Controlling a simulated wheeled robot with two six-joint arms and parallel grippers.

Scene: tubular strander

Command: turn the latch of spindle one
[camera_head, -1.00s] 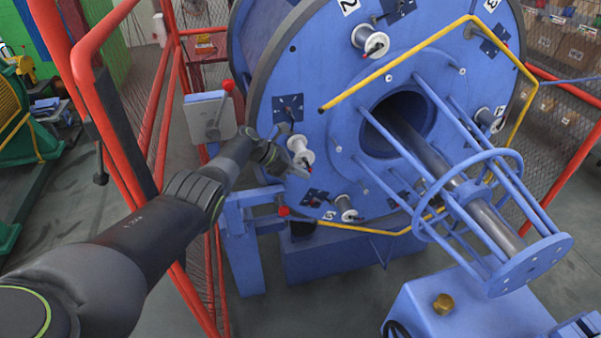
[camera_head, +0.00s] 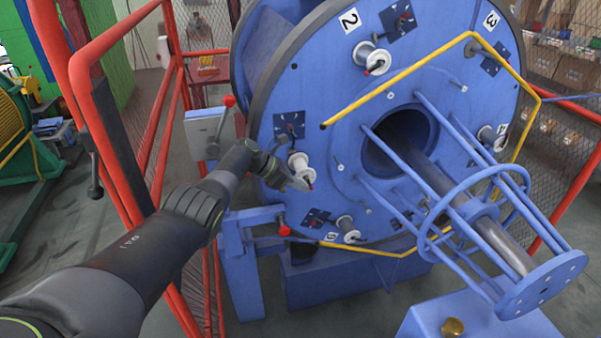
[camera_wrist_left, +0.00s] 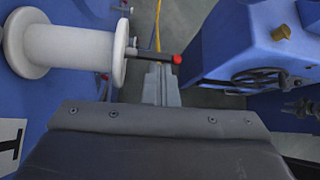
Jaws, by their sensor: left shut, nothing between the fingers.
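Spindle one carries a white spool (camera_head: 299,160) on the left side of the blue disc (camera_head: 345,95). In the left wrist view the spool (camera_wrist_left: 70,45) is at the upper left, and a white label with a "1" (camera_wrist_left: 10,145) shows below it. The latch (camera_wrist_left: 158,55) is a short dark bar with a red tip, lying across the spindle's end and pointing right. My left gripper (camera_head: 302,184) is shut and empty. In the left wrist view its fingertips (camera_wrist_left: 161,72) are just below the latch's red end; whether they touch it I cannot tell.
Other spools sit around the disc, such as one by label 2 (camera_head: 371,59). A yellow bent tube (camera_head: 400,68) and a blue cage (camera_head: 470,205) stand out in front of the disc. A red rail fence (camera_head: 125,150) and a grey box with a red-knobbed lever (camera_head: 208,130) are at the left.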

